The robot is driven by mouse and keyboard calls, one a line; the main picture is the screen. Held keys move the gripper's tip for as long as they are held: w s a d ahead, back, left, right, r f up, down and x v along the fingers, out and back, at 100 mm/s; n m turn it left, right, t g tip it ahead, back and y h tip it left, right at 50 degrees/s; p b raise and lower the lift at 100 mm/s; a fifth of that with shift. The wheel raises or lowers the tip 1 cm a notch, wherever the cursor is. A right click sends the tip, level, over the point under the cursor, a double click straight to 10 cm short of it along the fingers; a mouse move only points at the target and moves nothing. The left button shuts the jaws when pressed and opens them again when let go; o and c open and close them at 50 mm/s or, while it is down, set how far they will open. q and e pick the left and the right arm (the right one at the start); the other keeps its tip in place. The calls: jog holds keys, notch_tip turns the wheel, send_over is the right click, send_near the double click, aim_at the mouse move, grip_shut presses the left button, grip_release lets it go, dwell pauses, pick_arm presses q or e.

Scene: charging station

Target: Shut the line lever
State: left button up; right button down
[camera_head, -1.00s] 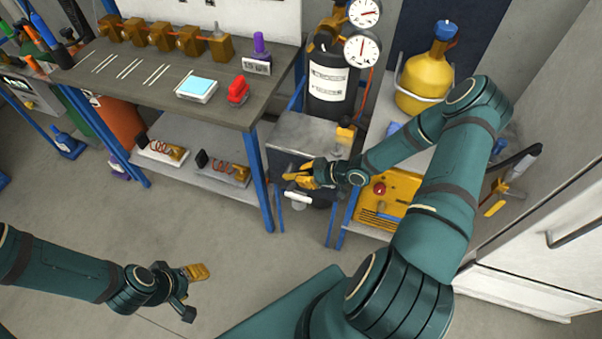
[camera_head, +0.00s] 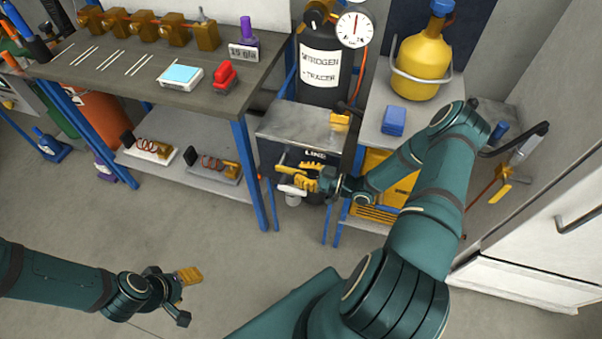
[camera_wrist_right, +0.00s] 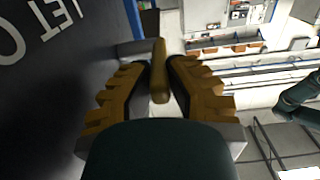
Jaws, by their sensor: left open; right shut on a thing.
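A dark box with a grey top (camera_head: 300,122) stands below the nitrogen cylinder, with the label LINE (camera_head: 315,154) on its front. A yellow lever (camera_head: 287,169) sticks out at that front, below and left of the label. My right gripper (camera_head: 299,181) is at the lever, its fingers shut on it. In the right wrist view, the brass-yellow lever (camera_wrist_right: 160,70) stands between the fingertips, beside a dark panel with partly visible lettering. A white handle (camera_head: 291,190) shows just below my right fingers. My left gripper (camera_head: 188,293) is open and empty above the floor at lower left.
A workbench (camera_head: 130,92) with a red tool and a blue-topped device stands left of the box. A shelf with a yellow flask (camera_head: 420,68) and a blue block (camera_head: 394,120) is at right. The floor in front is clear.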

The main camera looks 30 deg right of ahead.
jog(key=shift+a, duration=0.15)
jog(key=c, duration=0.9)
grip_release()
jog(key=shift+w, duration=0.1)
jog(key=shift+c, duration=0.2)
jog(key=v, duration=1.2)
